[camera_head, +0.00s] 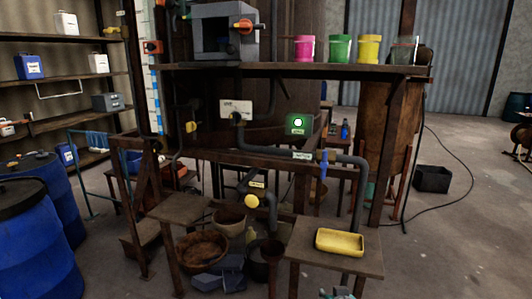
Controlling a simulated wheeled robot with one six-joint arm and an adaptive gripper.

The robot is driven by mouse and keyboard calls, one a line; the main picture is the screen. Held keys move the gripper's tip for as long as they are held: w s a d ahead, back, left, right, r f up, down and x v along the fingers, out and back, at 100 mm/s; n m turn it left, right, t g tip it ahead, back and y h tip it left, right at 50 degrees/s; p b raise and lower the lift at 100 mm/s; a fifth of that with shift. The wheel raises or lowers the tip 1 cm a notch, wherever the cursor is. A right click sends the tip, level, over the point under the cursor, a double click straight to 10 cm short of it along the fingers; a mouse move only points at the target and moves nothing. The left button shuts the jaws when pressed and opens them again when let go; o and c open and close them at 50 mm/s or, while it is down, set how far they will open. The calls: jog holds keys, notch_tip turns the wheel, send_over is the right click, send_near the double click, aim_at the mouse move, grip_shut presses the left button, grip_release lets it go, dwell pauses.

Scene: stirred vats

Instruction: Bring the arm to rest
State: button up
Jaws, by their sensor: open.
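My gripper cannot be made out in the head view. Only a small grey part (338,293) shows at the bottom edge, right of centre, cut off by the frame. I cannot tell whether it belongs to my arm. No jaws and no held thing can be seen.
A small wooden table with a yellow tray (340,242) stands close in front. Behind it is a frame with pipes and valves, and a shelf (290,70) with coloured pots. Blue drums (35,245) stand at left. Floor at the right (460,230) is mostly clear, with a cable and black crate (432,180).

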jog(key=s+f+t, duration=0.1)
jog(key=s+f, duration=0.6)
jog(key=s, duration=0.6)
jog(key=s+f+t, duration=0.1)
jog(key=s+f, duration=0.5)
jog(key=s, duration=0.7)
jog(key=s+r, duration=0.3)
jog(key=s, duration=0.5)
jog(key=s+r+t, duration=0.1)
jog(key=s+r, duration=0.3)
jog(key=s, duration=0.5)
jog(key=s+r, duration=0.3)
jog(key=s, duration=0.5)
jog(key=shift+s+d+r+t+y, duration=0.15)
jog(key=shift+s+r+t+y, duration=0.15)
jog(key=shift+s+t, duration=0.1)
